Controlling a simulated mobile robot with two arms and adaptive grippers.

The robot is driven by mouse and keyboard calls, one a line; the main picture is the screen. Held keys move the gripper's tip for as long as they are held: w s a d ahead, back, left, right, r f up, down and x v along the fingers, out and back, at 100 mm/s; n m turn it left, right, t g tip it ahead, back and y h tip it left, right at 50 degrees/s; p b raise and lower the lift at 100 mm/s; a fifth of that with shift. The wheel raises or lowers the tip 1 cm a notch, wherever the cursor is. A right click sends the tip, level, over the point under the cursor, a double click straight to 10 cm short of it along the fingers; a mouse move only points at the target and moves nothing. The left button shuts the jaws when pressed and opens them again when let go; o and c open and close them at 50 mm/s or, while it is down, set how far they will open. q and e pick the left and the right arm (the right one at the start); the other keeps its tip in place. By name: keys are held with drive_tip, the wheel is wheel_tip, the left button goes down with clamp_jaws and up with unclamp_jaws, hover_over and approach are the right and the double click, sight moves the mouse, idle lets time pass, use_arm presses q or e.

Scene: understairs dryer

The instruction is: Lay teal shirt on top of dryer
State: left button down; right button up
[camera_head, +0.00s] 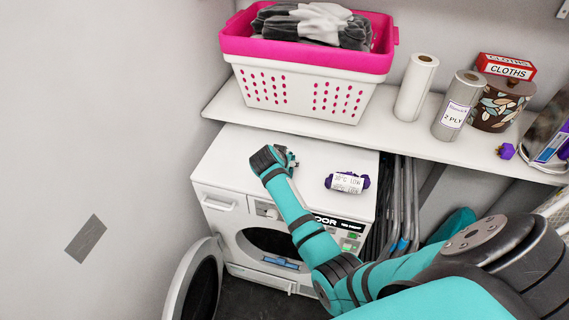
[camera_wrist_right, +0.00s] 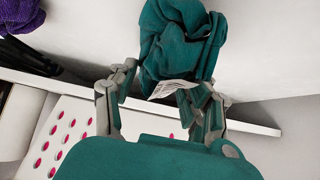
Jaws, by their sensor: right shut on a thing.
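The white dryer (camera_head: 238,165) stands below a shelf, with its round door (camera_head: 190,285) swung open. My right gripper (camera_head: 285,160) is low over the left part of the dryer top. In the right wrist view my right gripper (camera_wrist_right: 165,85) is shut on the teal shirt (camera_wrist_right: 178,40), a crumpled bundle with a white label. The shirt is largely hidden behind my wrist in the head view. I cannot tell whether it touches the dryer top. My left gripper is not in view.
A purple bundle (camera_head: 361,182) with a white label lies on the dryer's right part. Above, the shelf (camera_head: 270,120) bears a pink-rimmed basket (camera_head: 300,90), paper rolls (camera_head: 415,88) and a cloths box (camera_head: 506,67). Folded racks (camera_head: 405,205) stand right of the dryer.

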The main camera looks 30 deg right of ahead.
drive_tip(key=shift+f, duration=0.75)
drive_tip(key=shift+f, duration=0.15)
drive_tip(key=o, duration=1.4)
drive_tip(key=shift+c, duration=0.2)
drive_tip(key=v, duration=1.2)
